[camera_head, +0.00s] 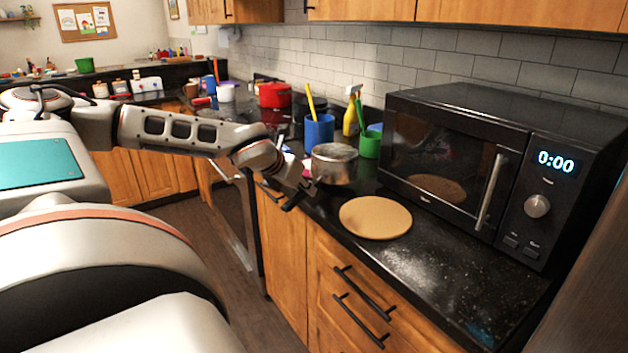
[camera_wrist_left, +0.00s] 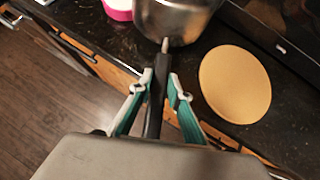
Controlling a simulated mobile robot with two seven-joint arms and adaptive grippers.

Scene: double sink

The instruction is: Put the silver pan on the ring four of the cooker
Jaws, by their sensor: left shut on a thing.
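The silver pan (camera_head: 334,167) is upright at the counter's front part, left of a round tan board. Its bowl also shows at the top of the left wrist view (camera_wrist_left: 180,18). My left gripper (camera_head: 300,190) is shut on the pan's dark handle, which runs between its two fingers in the left wrist view (camera_wrist_left: 159,92). I cannot tell whether the pan touches the counter. The cooker's oven front (camera_head: 232,205) shows farther left, with a red pot (camera_head: 274,95) at the back of its top. Its rings are hidden or too small to make out. My right gripper is not in view.
The round board (camera_head: 375,218) lies before a black microwave (camera_head: 470,170). A blue cup (camera_head: 319,131), a green cup (camera_head: 369,145) and a yellow spray bottle (camera_head: 351,118) stand behind the pan. A pink-and-white item (camera_wrist_left: 118,8) lies left of it. The counter's right front is clear.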

